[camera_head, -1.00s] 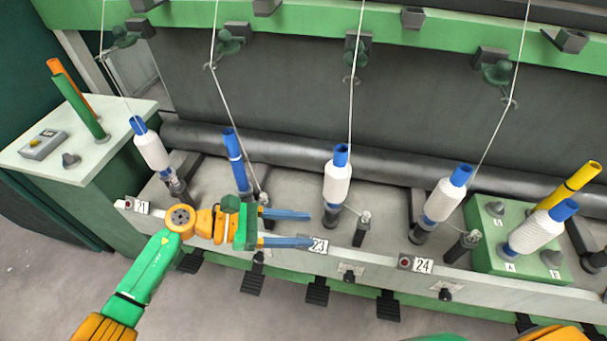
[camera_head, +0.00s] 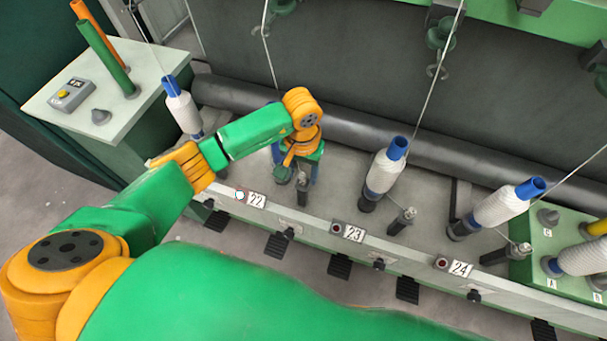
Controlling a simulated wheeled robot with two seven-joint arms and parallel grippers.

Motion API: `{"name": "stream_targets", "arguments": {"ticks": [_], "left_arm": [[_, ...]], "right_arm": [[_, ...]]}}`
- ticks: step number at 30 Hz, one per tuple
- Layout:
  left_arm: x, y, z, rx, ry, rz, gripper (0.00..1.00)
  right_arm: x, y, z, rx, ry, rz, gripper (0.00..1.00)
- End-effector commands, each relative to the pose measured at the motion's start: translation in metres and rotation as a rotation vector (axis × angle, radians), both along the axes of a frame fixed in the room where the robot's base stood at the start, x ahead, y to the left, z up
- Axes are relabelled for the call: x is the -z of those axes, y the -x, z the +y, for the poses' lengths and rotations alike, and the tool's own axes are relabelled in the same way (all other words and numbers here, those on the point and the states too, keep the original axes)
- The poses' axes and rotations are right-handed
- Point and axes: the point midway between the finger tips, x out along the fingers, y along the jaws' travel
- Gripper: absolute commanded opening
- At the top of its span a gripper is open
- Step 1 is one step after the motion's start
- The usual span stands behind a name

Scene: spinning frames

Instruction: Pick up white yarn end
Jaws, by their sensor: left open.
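A thin white yarn (camera_head: 270,60) hangs from the green guide at the top and runs down behind my left arm near position 22. Its lower end is hidden by the arm and gripper. I cannot tell whether the yarn is between the fingers. The blue tube of position 22 is largely or wholly hidden. My right gripper is not in view.
White bobbins on blue tubes stand at the left (camera_head: 183,112), at 23 (camera_head: 384,172) and at 24 (camera_head: 500,206). A black roller (camera_head: 365,125) runs behind. A side table (camera_head: 140,68) holds orange and green tubes. A green tray (camera_head: 540,262) is at right.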

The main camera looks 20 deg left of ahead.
Motion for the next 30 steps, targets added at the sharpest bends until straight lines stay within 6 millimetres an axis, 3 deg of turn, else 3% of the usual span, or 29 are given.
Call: {"name": "stream_targets", "arguments": {"ticks": [5,12,23,28,30], "left_arm": [[0.002,0.0,0.0,0.0,0.001,-0.001,0.56],[0.001,0.0,0.0,-0.001,0.002,0.0,0.0],[-0.002,-0.001,0.0,-0.001,0.002,-0.004,0.0],[-0.027,-0.002,0.0,0.001,0.0,-0.009,0.0],[-0.045,0.01,-0.008,0.006,0.004,-0.007,0.0]], "right_arm": [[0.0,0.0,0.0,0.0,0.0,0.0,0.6],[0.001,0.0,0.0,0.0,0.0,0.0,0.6],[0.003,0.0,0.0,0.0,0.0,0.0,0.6],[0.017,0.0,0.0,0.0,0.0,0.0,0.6],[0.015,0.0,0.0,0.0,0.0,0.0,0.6]]}}
